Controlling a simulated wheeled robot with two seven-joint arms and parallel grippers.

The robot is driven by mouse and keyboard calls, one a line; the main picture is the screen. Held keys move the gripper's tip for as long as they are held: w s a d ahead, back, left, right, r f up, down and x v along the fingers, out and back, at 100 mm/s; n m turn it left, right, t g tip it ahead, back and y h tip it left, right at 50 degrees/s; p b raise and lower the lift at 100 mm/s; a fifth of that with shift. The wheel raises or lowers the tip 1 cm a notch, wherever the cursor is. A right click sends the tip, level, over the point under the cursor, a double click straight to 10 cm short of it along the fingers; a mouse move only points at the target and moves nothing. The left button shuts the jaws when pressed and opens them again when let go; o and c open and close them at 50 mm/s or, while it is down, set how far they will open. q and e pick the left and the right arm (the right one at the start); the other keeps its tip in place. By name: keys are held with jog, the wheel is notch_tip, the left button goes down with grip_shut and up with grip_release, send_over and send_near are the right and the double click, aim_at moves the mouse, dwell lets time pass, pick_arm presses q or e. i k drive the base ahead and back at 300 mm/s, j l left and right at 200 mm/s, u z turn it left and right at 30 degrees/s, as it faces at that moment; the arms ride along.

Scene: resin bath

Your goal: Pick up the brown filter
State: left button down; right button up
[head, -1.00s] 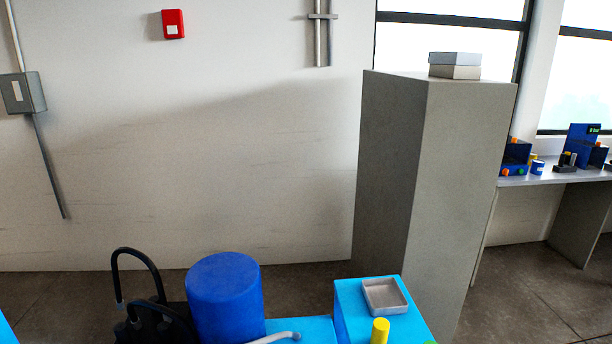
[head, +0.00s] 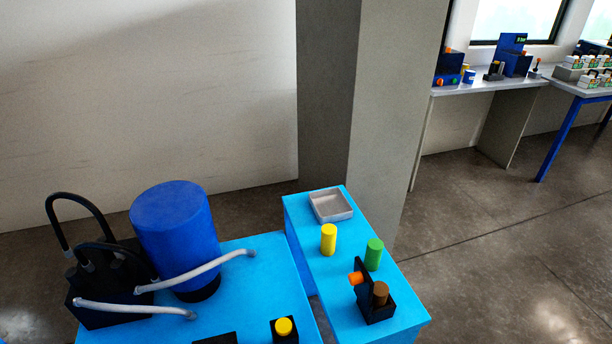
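The brown filter (head: 380,292) is a short brown cylinder seated upright in a small black holder (head: 374,309) on the blue bench's right part. An orange piece (head: 356,278) sticks out from the holder's upright plate, beside the brown filter. A green cylinder (head: 374,254) and a yellow cylinder (head: 328,239) stand behind it on the same surface. Neither of my grippers shows in the head view.
A grey tray (head: 331,205) lies at the bench's far end, near a grey pillar (head: 376,120). Left are a big blue drum (head: 178,235), a black unit with hoses (head: 105,296) and a yellow-topped black block (head: 285,330). Open floor lies right.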

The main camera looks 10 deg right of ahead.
aim_at(381, 289)
jog(key=z, duration=1)
